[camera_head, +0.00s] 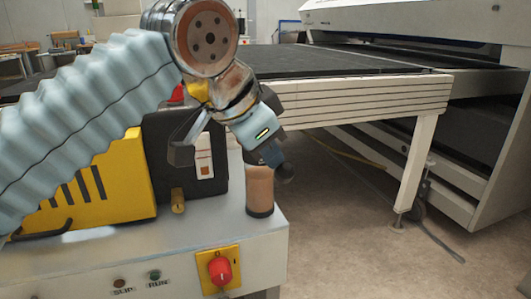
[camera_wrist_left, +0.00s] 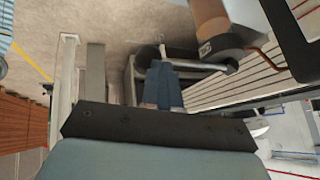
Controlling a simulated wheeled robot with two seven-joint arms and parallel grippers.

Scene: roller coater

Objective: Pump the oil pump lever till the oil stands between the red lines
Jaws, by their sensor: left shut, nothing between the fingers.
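The oil pump is a black box (camera_head: 180,178) beside a yellow housing (camera_head: 100,190) on the grey machine top. Its white gauge (camera_head: 204,158) has small red marks; the oil level is too small to read. My left gripper (camera_head: 270,154) is shut and empty, pointing down to the right of the box, above a brown cylinder (camera_head: 260,188). In the left wrist view a grey rod (camera_wrist_left: 200,65) lies just past the shut fingers (camera_wrist_left: 163,85). Contact cannot be told. My right gripper is out of view.
A red knob on a yellow plate (camera_head: 220,270) and the SLIP and RUN buttons are on the machine's front. A slatted conveyor table (camera_head: 360,100) stands behind, with a large white machine (camera_head: 420,18) at right. The floor (camera_head: 340,240) right of the grey machine is mostly clear.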

